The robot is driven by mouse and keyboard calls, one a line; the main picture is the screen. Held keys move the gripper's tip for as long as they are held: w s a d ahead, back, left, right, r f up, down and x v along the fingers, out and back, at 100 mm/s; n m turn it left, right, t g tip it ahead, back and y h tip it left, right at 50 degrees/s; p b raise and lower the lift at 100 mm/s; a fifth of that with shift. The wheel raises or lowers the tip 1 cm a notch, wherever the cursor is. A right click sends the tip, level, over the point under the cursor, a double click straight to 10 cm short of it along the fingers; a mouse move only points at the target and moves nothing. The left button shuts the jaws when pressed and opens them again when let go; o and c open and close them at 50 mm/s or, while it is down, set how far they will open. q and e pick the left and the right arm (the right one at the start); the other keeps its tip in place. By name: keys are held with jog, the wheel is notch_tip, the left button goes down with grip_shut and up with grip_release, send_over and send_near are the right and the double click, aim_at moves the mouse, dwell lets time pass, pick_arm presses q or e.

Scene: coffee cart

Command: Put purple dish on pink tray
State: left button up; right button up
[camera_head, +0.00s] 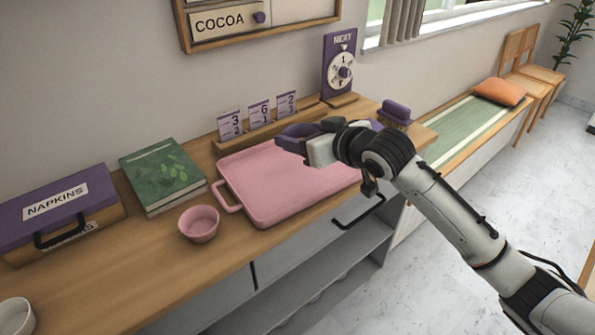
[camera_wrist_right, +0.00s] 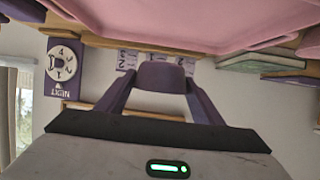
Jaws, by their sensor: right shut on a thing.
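The purple dish (camera_head: 298,131) is held in my right gripper (camera_head: 308,146) over the far side of the pink tray (camera_head: 270,198). It looks raised above the tray, though the exact gap is hard to tell. In the right wrist view, which is upside down, the purple dish (camera_wrist_right: 163,76) sits at the fingers, with the pink tray (camera_wrist_right: 220,22) beyond it. The gripper hides part of the dish and its inside. The tray lies flat on the wooden counter, with its left handle showing. My left gripper is in neither view.
A pink bowl (camera_head: 199,223) stands left of the tray, near a green book (camera_head: 163,174) and a napkin box (camera_head: 62,208). Number cards (camera_head: 259,113), a purple dial sign (camera_head: 339,68) and a purple brush (camera_head: 396,112) stand behind and right of the tray.

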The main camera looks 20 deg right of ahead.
aim_at(301, 178)
notch_tip(301, 178, down, 9)
jog(key=shift+r, duration=0.2)
dwell(0.3)
jog(key=shift+f+b, duration=0.15)
jog(key=shift+b, duration=0.15)
jog(key=o, duration=1.1)
jog(key=shift+o, duration=0.2)
jog(key=shift+r, duration=0.25)
jog(key=v, duration=1.2)
